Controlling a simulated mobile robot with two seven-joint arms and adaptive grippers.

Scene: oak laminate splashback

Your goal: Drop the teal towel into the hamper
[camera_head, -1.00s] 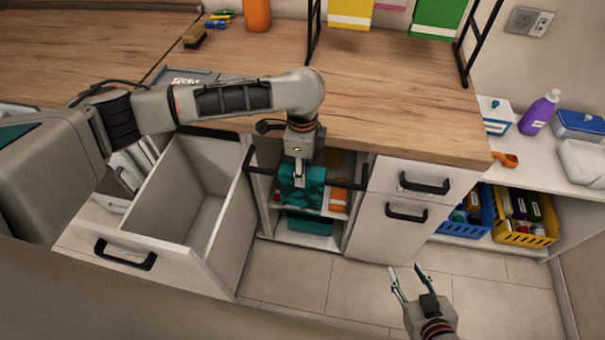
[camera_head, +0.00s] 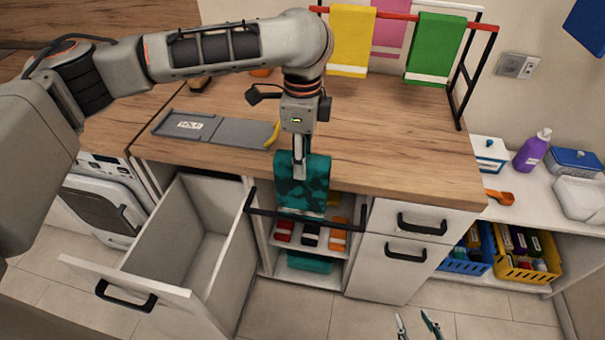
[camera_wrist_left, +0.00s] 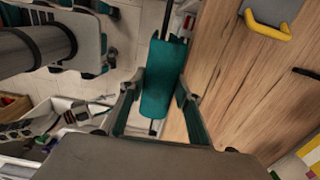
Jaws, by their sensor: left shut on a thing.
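My left gripper (camera_head: 300,158) is shut on the teal towel (camera_head: 302,186), which hangs down in front of the worktop's edge, above the open shelves. In the left wrist view the towel (camera_wrist_left: 160,85) lies between the fingers. A pale pull-out bin, which looks like the hamper (camera_head: 165,282), stands open to the left of the towel. Its inside looks empty where I can see it. My right gripper (camera_head: 418,324) is at the bottom edge, fingers apart and nothing between them.
A black rail (camera_head: 340,220) runs in front of the shelves, just by the towel's lower end. Below are folded cloths and a teal box (camera_head: 310,262). A grey folding board (camera_head: 222,130) lies on the worktop (camera_head: 400,140). A washing machine (camera_head: 100,205) stands left of the bin.

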